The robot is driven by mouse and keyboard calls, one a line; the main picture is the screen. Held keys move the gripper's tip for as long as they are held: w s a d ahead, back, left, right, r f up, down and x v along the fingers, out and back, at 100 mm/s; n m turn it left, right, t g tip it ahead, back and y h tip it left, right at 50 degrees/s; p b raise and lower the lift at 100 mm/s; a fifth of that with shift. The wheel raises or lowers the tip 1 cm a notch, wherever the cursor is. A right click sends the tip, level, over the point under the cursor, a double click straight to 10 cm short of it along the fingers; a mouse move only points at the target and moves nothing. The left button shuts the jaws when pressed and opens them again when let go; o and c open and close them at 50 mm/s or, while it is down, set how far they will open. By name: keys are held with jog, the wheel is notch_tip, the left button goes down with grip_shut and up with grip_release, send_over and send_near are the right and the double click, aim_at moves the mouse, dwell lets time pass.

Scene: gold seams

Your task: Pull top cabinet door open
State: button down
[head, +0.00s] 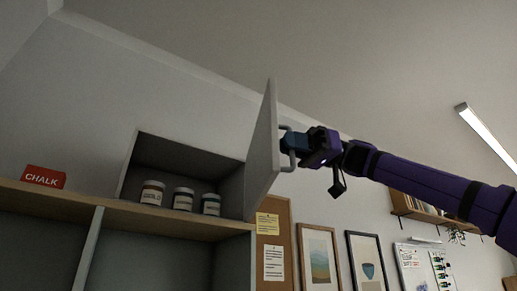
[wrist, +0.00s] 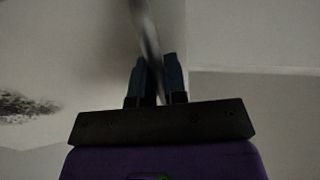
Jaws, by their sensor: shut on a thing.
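The top cabinet door (head: 264,139) is a pale panel standing swung out at the right side of the top cabinet (head: 183,158), whose inside shows. A metal handle (head: 287,147) is on the door's right-hand face. My gripper (head: 288,144) is shut on the handle, with my purple arm reaching in from the right. In the wrist view the two blue fingers (wrist: 158,80) close around a blurred grey bar, the handle (wrist: 148,45). The fingertips are partly hidden by the handle in that view.
Several labelled jars, such as the middle jar (head: 183,199), stand inside the cabinet. A red CHALK box (head: 44,178) sits on the wooden shelf top (head: 60,200) at left. A corkboard (head: 285,215) and framed pictures (head: 320,255) hang on the wall below the door and arm.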

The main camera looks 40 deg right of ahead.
jog(key=s+d+n+g+y, duration=0.1)
jog(key=s+d+g, duration=0.3)
jog(key=d, duration=0.8)
jog(key=shift+d+n, duration=0.15)
jog(key=shift+n, duration=0.65)
jog(key=c, duration=1.2)
grip_release()
jog(key=s+d, duration=0.2)
jog(key=d, duration=0.8)
jog(key=shift+d, duration=0.3)
